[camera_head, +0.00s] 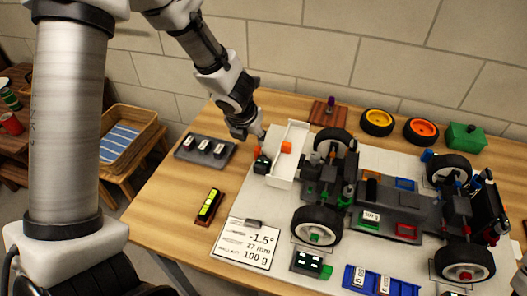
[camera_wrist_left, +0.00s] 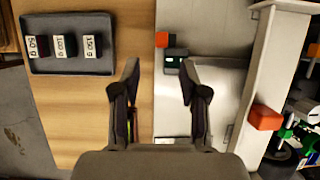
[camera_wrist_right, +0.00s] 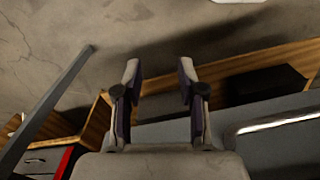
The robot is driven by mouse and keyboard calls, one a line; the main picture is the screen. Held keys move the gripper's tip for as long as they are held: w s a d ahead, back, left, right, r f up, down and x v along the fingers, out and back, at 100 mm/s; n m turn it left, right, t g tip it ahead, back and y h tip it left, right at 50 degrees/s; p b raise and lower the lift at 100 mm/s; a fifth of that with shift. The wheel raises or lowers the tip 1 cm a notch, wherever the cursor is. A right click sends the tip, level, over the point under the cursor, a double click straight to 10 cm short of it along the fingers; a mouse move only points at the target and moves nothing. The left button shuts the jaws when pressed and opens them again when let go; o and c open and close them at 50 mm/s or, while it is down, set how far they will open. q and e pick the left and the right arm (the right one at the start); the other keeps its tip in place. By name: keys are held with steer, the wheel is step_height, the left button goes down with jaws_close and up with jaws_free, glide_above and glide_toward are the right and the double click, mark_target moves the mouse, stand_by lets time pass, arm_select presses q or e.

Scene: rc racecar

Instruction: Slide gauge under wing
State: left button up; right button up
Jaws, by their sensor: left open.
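The white wing (camera_head: 290,155) stands at the rear of the car, at the left end of the pale board; its long edge also shows in the left wrist view (camera_wrist_left: 272,65). A small dark gauge-like block (camera_head: 262,165) with a pale display sits on the board just left of the wing; it shows in the left wrist view (camera_wrist_left: 175,60), beside an orange piece (camera_wrist_left: 162,40). My left gripper (camera_head: 250,133) is open and empty above the board's left edge, close to this block. My right gripper (camera_wrist_right: 159,72) is open and empty, away from the car.
A grey tray of weights (camera_head: 187,155) lies left of the gripper. A yellow level (camera_head: 209,205) and a readout card (camera_head: 246,244) lie in front. The wheeled car chassis (camera_head: 385,205) fills the board to the right. Bare tabletop (camera_head: 165,205) lies at the left.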

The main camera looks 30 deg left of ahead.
mark_target(257, 149)
arm_select(q)
steer(key=b+x, duration=0.3)
steer(key=x, duration=0.5)
steer(key=shift+w+f, duration=0.55)
steer(key=shift+f, duration=0.05)
steer(key=shift+s+r, duration=0.1)
steer(key=shift+s, duration=0.05)
